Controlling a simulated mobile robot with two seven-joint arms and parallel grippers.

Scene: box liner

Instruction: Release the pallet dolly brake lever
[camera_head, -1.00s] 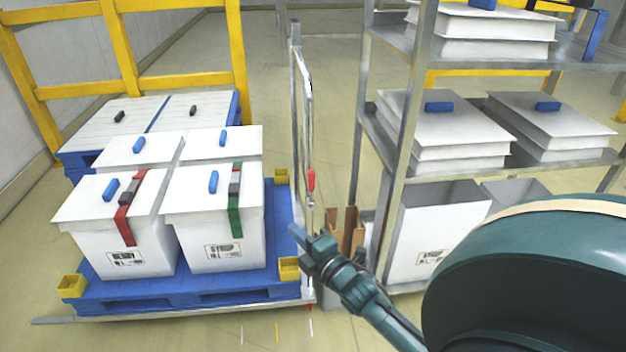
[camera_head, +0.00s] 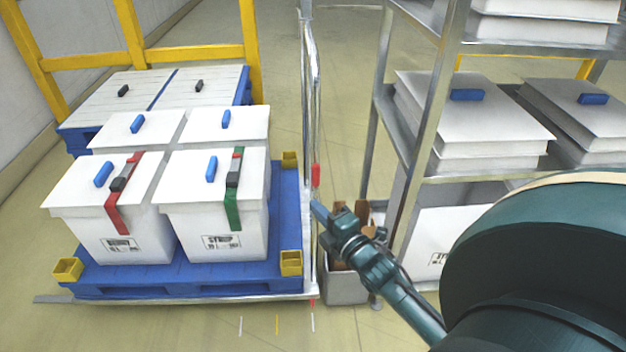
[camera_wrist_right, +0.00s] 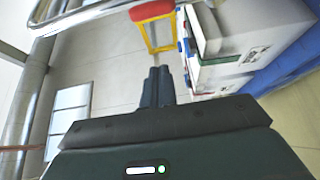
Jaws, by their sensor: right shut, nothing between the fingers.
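The brake lever's red grip (camera_head: 316,174) is on the upright metal handle (camera_head: 308,110) at the right side of the pallet dolly (camera_head: 200,299). The dolly carries a blue pallet (camera_head: 185,284) with white lidded boxes. My right gripper (camera_head: 317,206) is shut and empty, just below the red grip in the head view, apart from it in the picture. In the right wrist view, the shut fingers (camera_wrist_right: 158,75) point forward below a red grip (camera_wrist_right: 152,11) at the top edge. No contact shows. My left gripper is out of view.
A metal shelf rack (camera_head: 430,120) with white boxes stands close on the right. A grey bin (camera_head: 345,285) with cardboard sits between rack and dolly. A yellow barrier (camera_head: 150,52) runs behind the pallets. Floor in front of the dolly is clear.

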